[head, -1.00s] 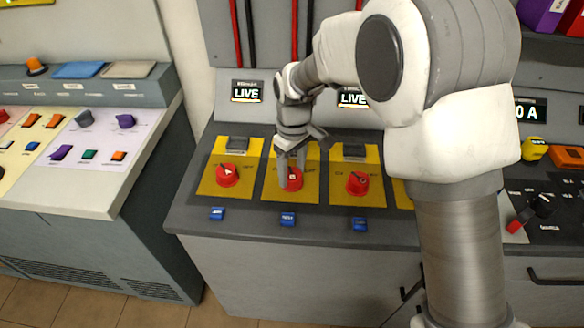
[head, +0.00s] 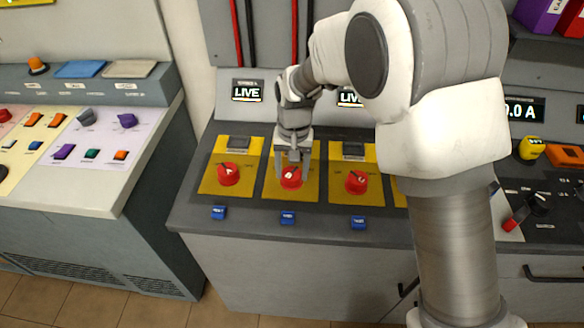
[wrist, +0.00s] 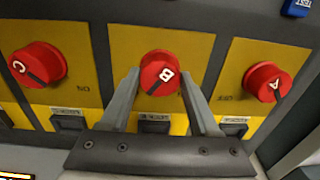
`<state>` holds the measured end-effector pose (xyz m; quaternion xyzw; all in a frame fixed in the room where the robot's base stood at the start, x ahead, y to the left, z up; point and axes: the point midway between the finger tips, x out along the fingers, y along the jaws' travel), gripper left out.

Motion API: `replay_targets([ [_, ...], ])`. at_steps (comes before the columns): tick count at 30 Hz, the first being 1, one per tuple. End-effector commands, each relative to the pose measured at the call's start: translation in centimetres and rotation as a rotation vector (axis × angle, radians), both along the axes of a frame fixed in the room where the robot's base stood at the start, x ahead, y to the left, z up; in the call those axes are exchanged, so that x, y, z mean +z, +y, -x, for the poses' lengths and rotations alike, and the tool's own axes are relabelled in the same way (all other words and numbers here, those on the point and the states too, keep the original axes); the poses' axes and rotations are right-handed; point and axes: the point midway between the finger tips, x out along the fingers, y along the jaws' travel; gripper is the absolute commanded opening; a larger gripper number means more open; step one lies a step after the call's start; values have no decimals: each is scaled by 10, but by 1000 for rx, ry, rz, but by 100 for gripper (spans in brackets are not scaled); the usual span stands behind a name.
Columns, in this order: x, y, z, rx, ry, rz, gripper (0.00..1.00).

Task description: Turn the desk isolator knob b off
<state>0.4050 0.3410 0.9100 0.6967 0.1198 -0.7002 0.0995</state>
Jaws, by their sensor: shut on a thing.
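The red isolator knob b (head: 291,178) sits on the middle yellow plate of the desk. In the wrist view the knob (wrist: 158,70) shows a white letter B and a dark pointer stripe lying aslant. My gripper (head: 291,170) is shut on this knob, with one finger on each side. The two fingers of my gripper (wrist: 160,78) also show in the wrist view. The labels around knob b are not readable, and the fingers cover part of its plate (wrist: 118,45).
Red knob A (head: 228,173) is close on the left and red knob C (head: 356,182) close on the right. Blue buttons (head: 288,217) line the front edge. A LIVE display (head: 248,91) stands behind knob A. My arm hides much of the desk's right side.

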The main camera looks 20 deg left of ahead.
Motion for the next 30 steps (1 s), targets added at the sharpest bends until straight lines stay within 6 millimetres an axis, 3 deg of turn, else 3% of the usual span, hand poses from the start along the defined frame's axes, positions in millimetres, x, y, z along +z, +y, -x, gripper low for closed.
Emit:
replay_targets([
  [12,1,1,0,-190,-1,-1,7],
  [29,1,1,0,-218,-1,-2,7],
  [30,1,1,0,-218,-1,-2,68],
])
